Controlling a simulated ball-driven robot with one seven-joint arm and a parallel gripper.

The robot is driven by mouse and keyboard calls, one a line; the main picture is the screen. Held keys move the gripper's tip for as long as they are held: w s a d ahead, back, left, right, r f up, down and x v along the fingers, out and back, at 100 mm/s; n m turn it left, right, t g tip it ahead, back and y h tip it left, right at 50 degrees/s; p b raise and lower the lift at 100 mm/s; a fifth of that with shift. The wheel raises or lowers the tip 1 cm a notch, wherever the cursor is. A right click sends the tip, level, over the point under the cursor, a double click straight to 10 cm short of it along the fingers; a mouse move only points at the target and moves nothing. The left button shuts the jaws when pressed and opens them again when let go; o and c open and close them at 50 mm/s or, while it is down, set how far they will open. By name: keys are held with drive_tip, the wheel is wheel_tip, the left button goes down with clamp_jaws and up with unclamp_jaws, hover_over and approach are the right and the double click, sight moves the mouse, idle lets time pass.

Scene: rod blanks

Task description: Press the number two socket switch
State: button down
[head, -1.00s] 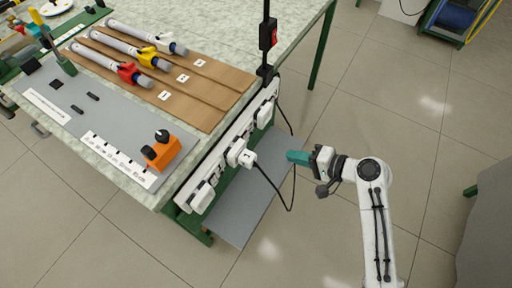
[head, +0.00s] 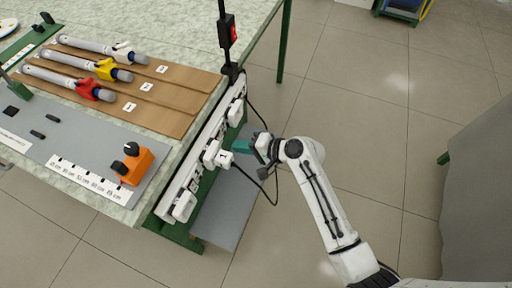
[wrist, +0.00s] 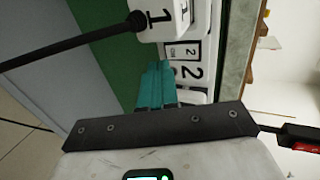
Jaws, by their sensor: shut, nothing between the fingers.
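The white socket strip (head: 168,206) runs along the table's side edge. In the wrist view, part of the strip carries plates marked 2 (wrist: 190,71), with a smaller 2 and a small symbol (wrist: 183,50) above. A white plug marked 1 (wrist: 160,16) with a black cable sits above them in that view; it also shows in the head view (head: 224,158). My gripper, with teal fingers (wrist: 155,86), is shut and empty. Its tips are beside the number two plates; I cannot tell whether they touch. In the head view my gripper (head: 240,146) is close to the strip. The fingers hide part of the socket.
The table (head: 205,98) holds brown boards with several grey rods in red, yellow and white clamps. An orange block with a black knob (head: 133,165) stands near the corner. A black cable (head: 274,190) hangs beside my arm. A grey shelf (head: 228,210) lies under the strip.

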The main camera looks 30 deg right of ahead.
sight(221, 140)
drive_tip(key=shift+w+a+f, duration=0.1)
drive_tip(key=shift+w+a, duration=0.45)
drive_tip(key=shift+w, duration=0.15)
drive_tip(key=shift+w+a+f, duration=0.1)
drive_tip(key=shift+w+a, duration=0.4)
drive_tip(key=shift+w, duration=0.2)
drive_tip(key=shift+w+a, duration=0.1)
drive_tip(key=shift+w, duration=0.05)
drive_tip(key=shift+r+p, duration=0.8)
drive_tip(key=shift+r, duration=0.05)
